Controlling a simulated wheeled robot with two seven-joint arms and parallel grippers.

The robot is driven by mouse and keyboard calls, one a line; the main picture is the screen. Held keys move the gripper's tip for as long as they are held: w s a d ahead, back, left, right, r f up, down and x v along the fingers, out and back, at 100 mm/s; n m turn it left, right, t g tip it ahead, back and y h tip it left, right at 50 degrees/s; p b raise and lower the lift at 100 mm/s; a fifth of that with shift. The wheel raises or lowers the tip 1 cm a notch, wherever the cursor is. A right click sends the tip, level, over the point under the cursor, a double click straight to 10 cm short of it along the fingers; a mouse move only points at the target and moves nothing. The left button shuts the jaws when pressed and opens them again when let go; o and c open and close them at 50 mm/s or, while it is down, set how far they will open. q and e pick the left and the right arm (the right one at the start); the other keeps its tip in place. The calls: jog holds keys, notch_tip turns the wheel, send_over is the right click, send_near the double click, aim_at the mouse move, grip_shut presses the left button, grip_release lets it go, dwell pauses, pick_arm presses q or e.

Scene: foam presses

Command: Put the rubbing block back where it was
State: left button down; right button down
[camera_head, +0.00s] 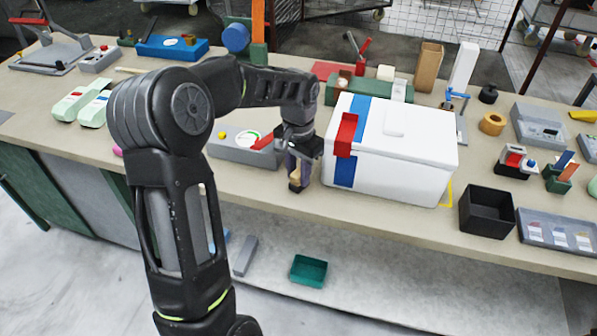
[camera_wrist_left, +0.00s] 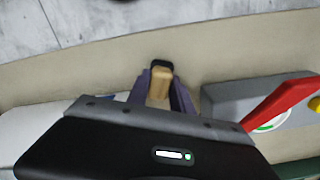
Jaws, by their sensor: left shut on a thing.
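My left gripper (camera_head: 297,172) points down over the bench, between a grey device and a white box. It is shut on the rubbing block, a small tan block (camera_head: 294,175) with a black end at the bottom. In the left wrist view the tan block (camera_wrist_left: 160,83) sits between the two purple-grey fingers, its black end away from the palm. I cannot tell whether the block touches the bench. The fingers and arm hide part of it. My right gripper is in neither view.
The white box (camera_head: 415,165) with a blue stripe and red latch stands just right of the gripper. The grey device (camera_head: 232,152) with a red lever is just left. The bench's front edge is close. A black bin (camera_head: 487,222) stands farther right.

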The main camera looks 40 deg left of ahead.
aim_at(298, 172)
pick_arm(q)
jog(key=shift+f, duration=0.2)
jog(key=c, duration=1.1)
grip_release()
jog(key=shift+r, duration=0.1)
jog(key=shift+r, duration=0.1)
notch_tip(298, 172, up, 12)
jog(key=shift+r+b, duration=0.1)
jog(key=shift+b, duration=0.3)
jog(key=shift+s, duration=0.1)
